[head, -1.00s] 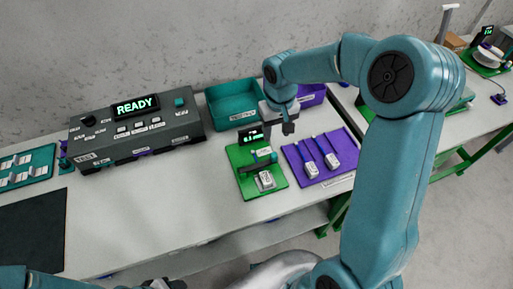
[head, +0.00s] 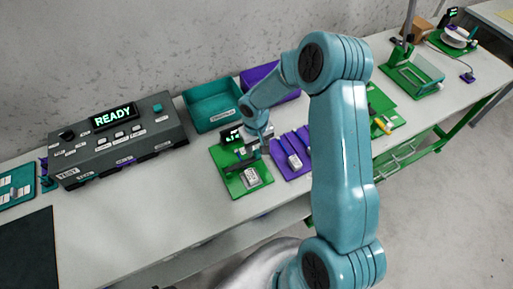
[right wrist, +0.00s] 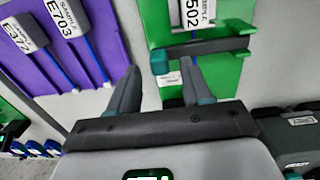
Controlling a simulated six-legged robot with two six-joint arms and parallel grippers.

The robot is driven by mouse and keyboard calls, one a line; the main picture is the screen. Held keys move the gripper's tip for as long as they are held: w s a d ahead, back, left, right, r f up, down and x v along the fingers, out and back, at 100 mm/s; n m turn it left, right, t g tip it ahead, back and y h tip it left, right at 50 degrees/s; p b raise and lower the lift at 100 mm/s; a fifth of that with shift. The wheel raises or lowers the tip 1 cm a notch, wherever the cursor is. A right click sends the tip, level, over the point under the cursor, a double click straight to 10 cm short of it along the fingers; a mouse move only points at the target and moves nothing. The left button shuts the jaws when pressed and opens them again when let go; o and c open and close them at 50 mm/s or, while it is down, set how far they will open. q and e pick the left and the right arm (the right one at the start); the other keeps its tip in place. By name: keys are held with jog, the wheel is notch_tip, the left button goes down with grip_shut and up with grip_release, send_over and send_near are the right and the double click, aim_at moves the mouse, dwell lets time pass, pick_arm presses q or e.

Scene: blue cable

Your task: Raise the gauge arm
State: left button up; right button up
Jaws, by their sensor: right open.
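The gauge is a green plate (head: 229,186) with a small lit display (head: 230,135). Its dark gauge arm (head: 240,165) lies across the plate, and a white sample block (head: 250,178) sits in front of it. In the right wrist view the gauge arm (right wrist: 208,47) is a dark bar with a teal end, beside the sample labelled 502 (right wrist: 196,12). My right gripper (right wrist: 160,70) is open and empty, its fingertips close to the bar's teal end. Contact cannot be told. In the head view this gripper (head: 262,143) is partly hidden by its own arm. My left gripper is out of view.
A purple mat (head: 279,170) with samples on blue cables lies right of the gauge. A teal bin (head: 213,106) and a purple bin (head: 262,75) stand behind. A grey test box (head: 118,142) reading READY is at left. The table front is clear.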

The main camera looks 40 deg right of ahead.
jog(key=shift+d+f, duration=0.1)
jog(key=shift+f, duration=1)
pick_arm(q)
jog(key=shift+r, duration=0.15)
pick_arm(e)
jog(key=shift+c, duration=0.3)
